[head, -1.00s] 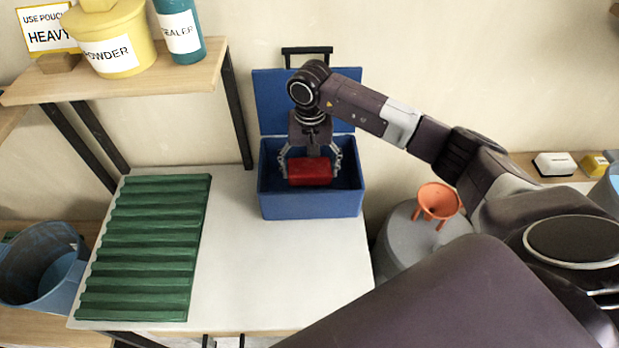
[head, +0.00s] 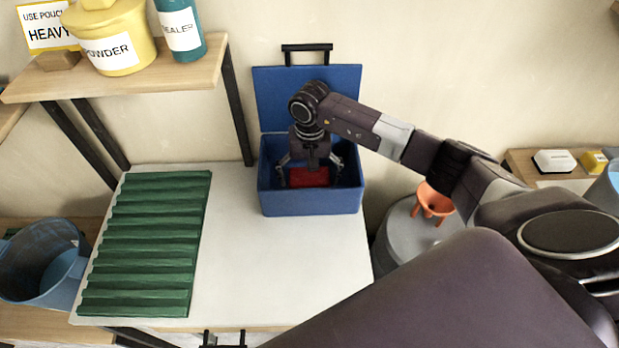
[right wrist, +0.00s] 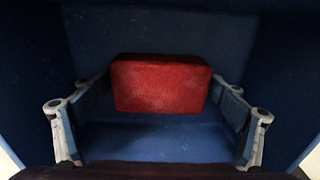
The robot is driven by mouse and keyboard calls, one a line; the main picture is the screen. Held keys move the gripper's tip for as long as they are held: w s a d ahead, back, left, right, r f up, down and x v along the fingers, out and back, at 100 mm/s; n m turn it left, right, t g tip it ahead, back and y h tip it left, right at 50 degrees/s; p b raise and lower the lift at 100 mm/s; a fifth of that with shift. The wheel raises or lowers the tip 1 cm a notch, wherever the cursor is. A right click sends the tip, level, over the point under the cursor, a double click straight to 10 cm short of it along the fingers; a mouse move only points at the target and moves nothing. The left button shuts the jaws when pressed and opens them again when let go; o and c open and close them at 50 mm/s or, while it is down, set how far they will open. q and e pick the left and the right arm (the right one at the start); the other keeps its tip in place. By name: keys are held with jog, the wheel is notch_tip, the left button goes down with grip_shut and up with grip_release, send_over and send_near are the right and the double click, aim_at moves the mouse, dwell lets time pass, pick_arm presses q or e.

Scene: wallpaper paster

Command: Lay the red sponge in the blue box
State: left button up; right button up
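The red sponge (head: 309,178) is down inside the blue box (head: 311,203), whose lid stands open at the back. It appears to lie on the box floor, though the front wall hides its lower edge in the head view. My right gripper (head: 310,182) reaches down into the box from above, with a finger on each side of the sponge. In the right wrist view the sponge (right wrist: 160,84) sits between the fingertips, and the fingers look spread slightly wider than it. My left gripper is not clearly in view.
A green corrugated panel (head: 147,245) lies on the left of the white table (head: 275,270). The table in front of the box is clear. A shelf with a yellow powder tub (head: 108,38) stands left of the box.

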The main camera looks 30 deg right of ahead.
aim_at(309, 176)
jog(key=shift+r, duration=0.1)
jog(key=shift+r+p, duration=0.15)
jog(key=shift+p, duration=0.15)
notch_tip(309, 176, up, 11)
jog(key=b, duration=0.3)
jog(key=shift+f, duration=0.2)
jog(key=shift+s+r, duration=0.1)
jog(key=shift+r, duration=0.55)
jog(key=shift+o, duration=0.3)
